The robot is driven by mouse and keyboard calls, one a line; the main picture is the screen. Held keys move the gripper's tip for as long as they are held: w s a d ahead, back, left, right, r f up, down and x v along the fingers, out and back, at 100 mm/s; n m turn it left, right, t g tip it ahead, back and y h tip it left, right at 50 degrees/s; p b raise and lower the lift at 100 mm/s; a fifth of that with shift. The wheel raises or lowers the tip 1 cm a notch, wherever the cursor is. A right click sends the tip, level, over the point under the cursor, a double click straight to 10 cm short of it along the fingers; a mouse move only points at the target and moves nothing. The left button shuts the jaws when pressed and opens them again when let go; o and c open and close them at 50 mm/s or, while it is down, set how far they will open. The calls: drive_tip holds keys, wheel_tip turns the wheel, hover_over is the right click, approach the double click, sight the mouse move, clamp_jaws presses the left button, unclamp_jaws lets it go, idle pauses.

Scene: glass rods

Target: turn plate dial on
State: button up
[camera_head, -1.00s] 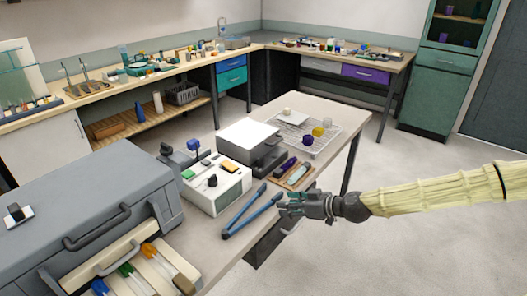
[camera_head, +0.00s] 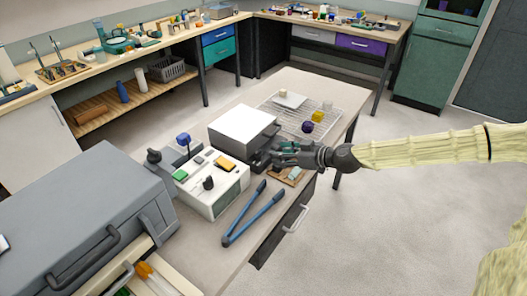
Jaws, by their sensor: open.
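A dark device with a flat white top plate (camera_head: 243,127) stands in the middle of the table. My gripper (camera_head: 268,158) is open at the right side of this device, close to its dark lower front. I cannot tell whether the fingers touch it. No dial shows clearly on that device; my gripper covers part of its front. A white box (camera_head: 226,195) beside it on the near left has a black knob (camera_head: 208,183) on its top. My gripper is apart from that knob.
A blue-handled tool (camera_head: 250,217) lies near the table's front edge. A small wooden tray (camera_head: 294,175) is partly under my gripper. A large grey cabinet (camera_head: 85,220) fills the near left.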

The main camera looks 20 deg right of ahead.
sight(259, 152)
drive_tip(key=shift+p+x, duration=0.65)
drive_tip(key=shift+x, duration=3.65)
drive_tip(key=c, duration=1)
